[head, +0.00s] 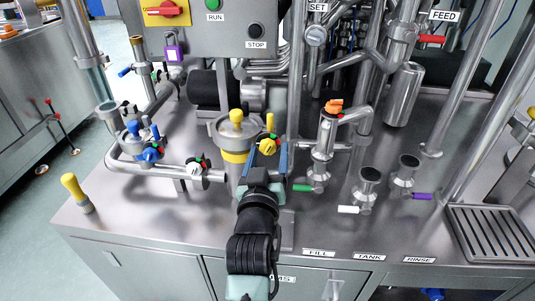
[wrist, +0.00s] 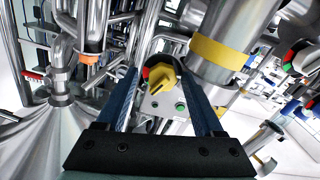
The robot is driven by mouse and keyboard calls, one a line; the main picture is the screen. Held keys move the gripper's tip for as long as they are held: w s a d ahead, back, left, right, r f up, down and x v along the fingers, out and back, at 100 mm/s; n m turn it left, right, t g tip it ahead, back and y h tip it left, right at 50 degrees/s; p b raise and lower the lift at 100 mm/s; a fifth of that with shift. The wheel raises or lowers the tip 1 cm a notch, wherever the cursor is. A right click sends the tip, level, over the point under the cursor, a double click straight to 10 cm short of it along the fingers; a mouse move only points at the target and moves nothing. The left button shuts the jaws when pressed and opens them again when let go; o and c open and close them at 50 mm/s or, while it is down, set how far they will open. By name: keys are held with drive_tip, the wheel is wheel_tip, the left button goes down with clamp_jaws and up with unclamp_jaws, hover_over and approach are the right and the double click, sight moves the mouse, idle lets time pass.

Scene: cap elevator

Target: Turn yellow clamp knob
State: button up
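The yellow clamp knob (head: 268,146) is on the front of the metal vessel with a yellow band (head: 236,156), in the middle of the head view. In the wrist view the knob (wrist: 162,78) shows between my fingertips, on a grey plate with a green button and a red part beside it. My gripper (head: 269,158) is open, its two blue fingers pointing at the knob. In the wrist view the gripper (wrist: 157,72) has a finger on either side of the knob, with gaps visible. I cannot tell whether the tips reach past its face.
A steel pipe with an orange-topped valve (head: 333,107) stands to the right. A blue-handled valve (head: 150,153) and a black-and-white knob (head: 197,167) are to the left. A yellow-topped handle (head: 72,185) stands at the left edge. The counter front is mostly clear.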

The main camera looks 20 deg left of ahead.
drive_tip(key=shift+s+a+n, duration=0.1)
drive_tip(key=shift+a+n, duration=0.15)
drive_tip(key=shift+n, duration=0.05)
